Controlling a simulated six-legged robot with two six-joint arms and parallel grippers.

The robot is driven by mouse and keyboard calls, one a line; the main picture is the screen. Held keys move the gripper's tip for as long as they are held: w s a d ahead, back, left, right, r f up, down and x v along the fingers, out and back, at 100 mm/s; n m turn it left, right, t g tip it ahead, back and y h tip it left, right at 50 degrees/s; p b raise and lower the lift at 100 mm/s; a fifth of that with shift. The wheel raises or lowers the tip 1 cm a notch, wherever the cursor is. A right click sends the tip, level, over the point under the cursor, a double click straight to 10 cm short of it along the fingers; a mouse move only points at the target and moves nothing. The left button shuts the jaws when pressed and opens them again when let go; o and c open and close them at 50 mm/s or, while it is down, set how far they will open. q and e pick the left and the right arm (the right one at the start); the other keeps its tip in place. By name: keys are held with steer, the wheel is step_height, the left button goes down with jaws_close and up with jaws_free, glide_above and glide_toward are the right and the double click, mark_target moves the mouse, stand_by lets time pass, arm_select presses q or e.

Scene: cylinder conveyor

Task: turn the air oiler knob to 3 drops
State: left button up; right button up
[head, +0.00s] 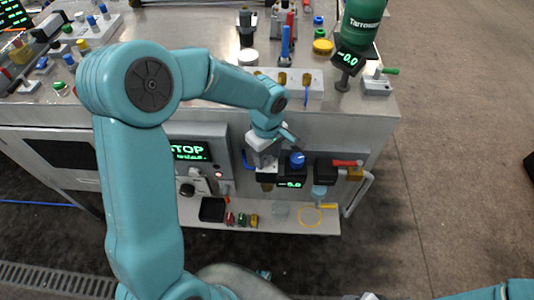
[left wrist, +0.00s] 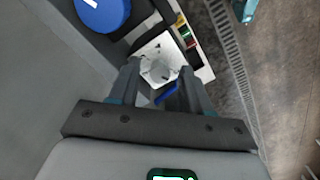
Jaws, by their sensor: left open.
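My left gripper (head: 268,143) is at the front of the bench, over the row of air fittings. In the left wrist view its two fingers (left wrist: 160,82) are apart. A clear, faceted, dome-like piece (left wrist: 160,68), perhaps the oiler's top, shows between them; I cannot tell whether they touch it. In the head view the gripper covers this spot; an amber bowl (head: 267,187) shows below. A blue knob (head: 297,160) with a white mark is just right of the gripper, above a display reading -0.0 (head: 290,184). It also shows in the left wrist view (left wrist: 103,12).
A blue lever (head: 247,160) is left of the gripper. A red-handled valve (head: 346,163) is to the right. The low shelf (head: 290,226) holds a black tray (head: 212,209), small coloured parts and a yellow ring (head: 310,216).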

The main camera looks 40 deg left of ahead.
arm_select(q)
jaws_close()
